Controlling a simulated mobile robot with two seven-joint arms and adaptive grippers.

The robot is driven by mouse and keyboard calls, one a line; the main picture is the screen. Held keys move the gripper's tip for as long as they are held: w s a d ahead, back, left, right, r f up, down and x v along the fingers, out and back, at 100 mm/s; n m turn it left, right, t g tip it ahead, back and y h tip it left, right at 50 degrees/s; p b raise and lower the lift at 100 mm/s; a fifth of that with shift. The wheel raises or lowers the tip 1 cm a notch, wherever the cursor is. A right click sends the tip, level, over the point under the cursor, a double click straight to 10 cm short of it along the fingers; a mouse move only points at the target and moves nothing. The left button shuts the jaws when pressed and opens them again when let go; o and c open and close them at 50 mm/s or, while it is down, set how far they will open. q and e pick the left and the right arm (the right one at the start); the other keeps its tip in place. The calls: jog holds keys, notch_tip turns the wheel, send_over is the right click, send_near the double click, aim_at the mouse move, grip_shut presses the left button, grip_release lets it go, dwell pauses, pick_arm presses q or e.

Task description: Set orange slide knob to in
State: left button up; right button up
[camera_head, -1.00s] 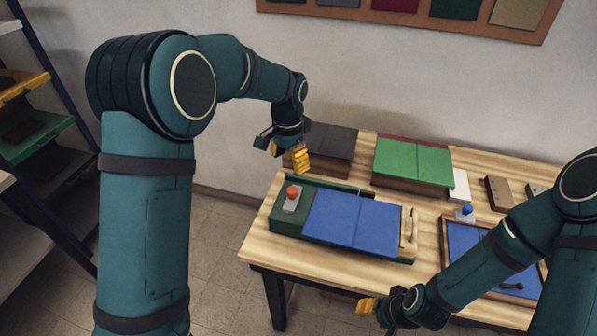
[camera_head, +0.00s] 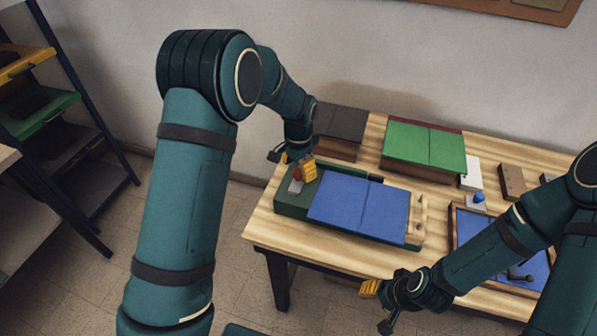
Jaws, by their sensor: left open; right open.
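The orange knob (camera_head: 297,174) sits on a pale plate (camera_head: 295,187) at the left end of a green box with a blue velvet cover (camera_head: 358,204). My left gripper (camera_head: 299,168) is right at the knob, with its yellow fingertips around or just beside it; I cannot tell which. It is open and partly hides the knob. My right gripper (camera_head: 372,296) is open and empty in front of the table's front edge, away from the knob.
A blue knob (camera_head: 478,197) stands behind a wooden-framed blue panel (camera_head: 466,226) on the right. Green (camera_head: 425,146) and dark grey (camera_head: 341,122) covered boxes stand at the back of the wooden table (camera_head: 273,233). Shelves (camera_head: 98,140) stand at the left.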

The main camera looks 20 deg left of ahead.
pick_arm(q)
jog(key=shift+f, duration=0.8)
grip_shut()
jog(key=shift+d, duration=2.15)
grip_release()
